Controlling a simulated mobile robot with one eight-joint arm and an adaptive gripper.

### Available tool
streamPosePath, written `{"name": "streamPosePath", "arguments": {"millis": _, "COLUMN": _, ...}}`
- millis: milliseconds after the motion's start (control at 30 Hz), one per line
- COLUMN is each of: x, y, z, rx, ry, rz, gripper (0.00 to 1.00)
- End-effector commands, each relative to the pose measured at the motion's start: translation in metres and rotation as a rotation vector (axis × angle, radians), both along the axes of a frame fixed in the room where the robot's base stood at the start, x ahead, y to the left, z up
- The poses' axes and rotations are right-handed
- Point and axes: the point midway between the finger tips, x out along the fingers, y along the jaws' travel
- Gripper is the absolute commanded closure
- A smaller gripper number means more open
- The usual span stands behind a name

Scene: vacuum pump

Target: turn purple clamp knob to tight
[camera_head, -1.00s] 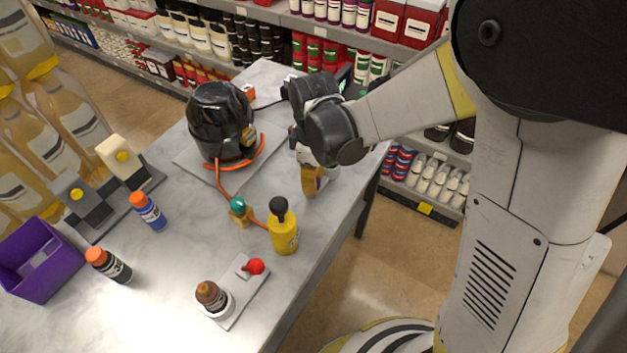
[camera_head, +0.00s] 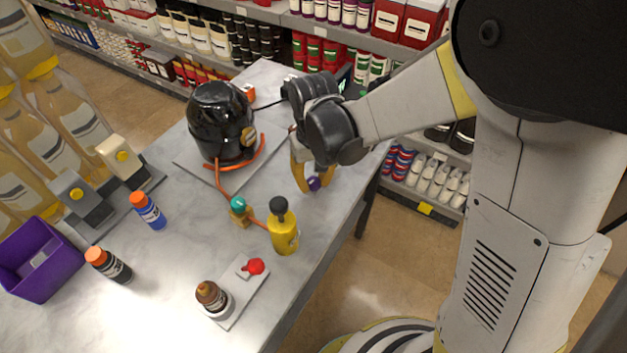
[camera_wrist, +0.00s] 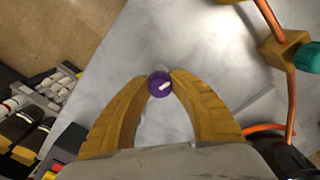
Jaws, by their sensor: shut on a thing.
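The purple clamp knob (camera_head: 314,183) is a small round knob near the right edge of the table. In the wrist view the purple knob (camera_wrist: 159,84) shows a white mark on its face and sits between the tips of my yellow fingers. My gripper (camera_head: 307,182) points down at the knob, and its fingers (camera_wrist: 160,80) are closed on the knob's two sides. What the knob is mounted on is mostly hidden by the gripper.
A black pump vessel (camera_head: 221,122) with an orange hose stands on a plate to the left. A teal-knobbed brass valve (camera_head: 239,207) and a yellow bottle (camera_head: 284,233) stand nearby. A red knob (camera_head: 256,266) and brown bottle (camera_head: 211,296) are toward the front.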

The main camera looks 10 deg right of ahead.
Motion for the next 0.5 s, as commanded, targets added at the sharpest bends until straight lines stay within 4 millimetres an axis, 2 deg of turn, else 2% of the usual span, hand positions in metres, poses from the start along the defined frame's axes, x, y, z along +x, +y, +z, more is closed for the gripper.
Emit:
{"name": "streamPosePath", "arguments": {"millis": 200, "x": -0.0001, "y": 0.0000, "z": 0.0000, "rx": 0.000, "ry": 0.000, "rz": -0.161, "gripper": 1.00}}
{"name": "streamPosePath", "arguments": {"millis": 500, "x": -0.0002, "y": 0.0000, "z": 0.0000, "rx": 0.000, "ry": 0.000, "rz": -0.296, "gripper": 1.00}}
